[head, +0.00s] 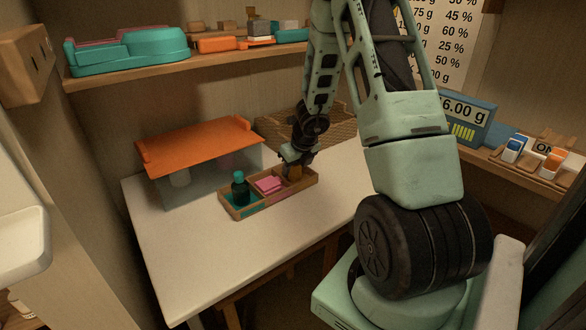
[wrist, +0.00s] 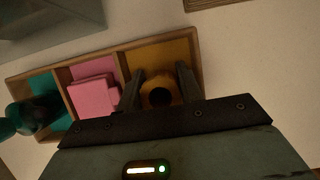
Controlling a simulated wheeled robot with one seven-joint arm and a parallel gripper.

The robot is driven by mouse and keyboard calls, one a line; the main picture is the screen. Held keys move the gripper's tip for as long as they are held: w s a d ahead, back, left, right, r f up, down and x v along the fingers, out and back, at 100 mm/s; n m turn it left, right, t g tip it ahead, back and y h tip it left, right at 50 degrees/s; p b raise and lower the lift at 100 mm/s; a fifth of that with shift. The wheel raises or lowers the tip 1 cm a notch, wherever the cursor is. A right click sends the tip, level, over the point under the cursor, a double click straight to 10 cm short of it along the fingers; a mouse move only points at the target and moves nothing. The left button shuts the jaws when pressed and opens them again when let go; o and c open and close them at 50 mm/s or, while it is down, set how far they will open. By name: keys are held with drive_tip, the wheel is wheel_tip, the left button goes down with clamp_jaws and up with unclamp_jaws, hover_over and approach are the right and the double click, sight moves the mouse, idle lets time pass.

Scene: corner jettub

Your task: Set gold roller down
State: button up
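The gold roller (wrist: 160,91) shows end-on with a dark hole, between the two fingers of my gripper (wrist: 159,84) in the wrist view. The fingers appear to touch its sides. A wooden tray (head: 255,205) has three compartments with teal, pink and gold floors. My gripper (head: 296,160) points down over the right-hand, gold compartment (wrist: 160,52) in the head view. The roller is at that compartment; I cannot tell whether it touches the floor. A teal-capped dark bottle (head: 240,190) stands in the teal compartment, and pink blocks (head: 268,185) lie in the middle one.
The tray stands on a white table (head: 180,250). A clear box with an orange lid (head: 200,143) stands behind it at left. A woven mat or basket (head: 345,128) is behind my gripper. A scale display (head: 465,115) is at right. The front left tabletop is clear.

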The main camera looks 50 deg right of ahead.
drive_tip(key=shift+o, duration=0.7)
